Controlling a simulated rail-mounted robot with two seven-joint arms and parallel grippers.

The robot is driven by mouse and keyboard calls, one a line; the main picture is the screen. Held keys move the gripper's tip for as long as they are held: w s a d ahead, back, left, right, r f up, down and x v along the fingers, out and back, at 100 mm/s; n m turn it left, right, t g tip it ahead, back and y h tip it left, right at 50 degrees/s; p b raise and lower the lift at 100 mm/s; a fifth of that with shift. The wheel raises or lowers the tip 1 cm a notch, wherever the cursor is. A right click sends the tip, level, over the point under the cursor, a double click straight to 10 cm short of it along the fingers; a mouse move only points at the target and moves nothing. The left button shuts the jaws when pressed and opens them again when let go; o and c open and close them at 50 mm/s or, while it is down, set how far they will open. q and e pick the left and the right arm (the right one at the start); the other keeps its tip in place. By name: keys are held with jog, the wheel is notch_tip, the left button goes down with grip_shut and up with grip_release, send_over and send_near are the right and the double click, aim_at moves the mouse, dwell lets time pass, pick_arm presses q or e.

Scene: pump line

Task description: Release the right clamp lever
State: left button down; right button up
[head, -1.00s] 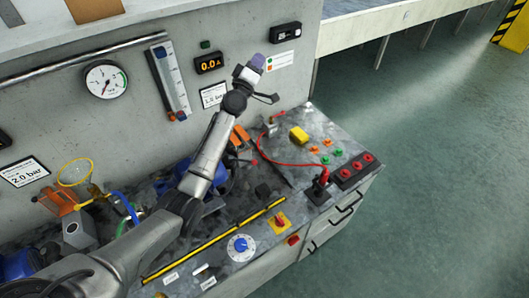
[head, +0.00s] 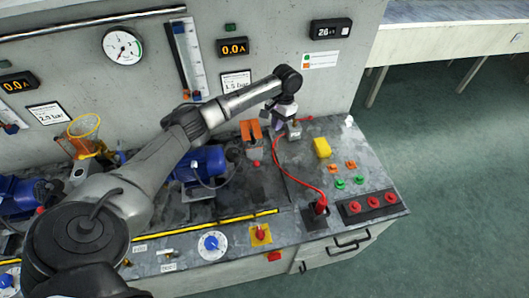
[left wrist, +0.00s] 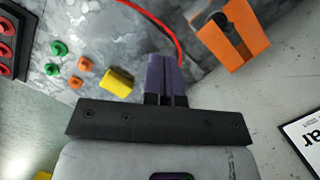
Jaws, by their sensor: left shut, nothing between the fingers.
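An orange clamp-like fixture (head: 251,130) stands at the back of the bench, right of the blue pump (head: 203,162). A small red knob (head: 257,163) shows at its front; I cannot tell whether it belongs to the clamp lever. My left gripper (head: 275,122) points down just right of the orange fixture, beside a small grey block (head: 294,133). In the left wrist view its purple fingers (left wrist: 166,62) are together and empty. The orange fixture (left wrist: 236,36) is at upper right there, apart from the fingers. My right gripper is not in view.
A yellow block (head: 322,148), orange and green knobs (head: 341,183) and a red-button panel (head: 370,205) lie to the right. A red cable (head: 299,180) curves across the bench. A gauge wall (head: 290,50) rises behind. Free floor lies right of the bench.

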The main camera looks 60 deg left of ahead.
pick_arm(q)
jog(key=s+d+f, duration=0.1)
jog(key=s+f, duration=0.6)
jog(key=f, duration=0.3)
jog(key=shift+s+d+g, duration=0.3)
jog(key=shift+d+g, duration=0.05)
jog(key=shift+g, duration=0.05)
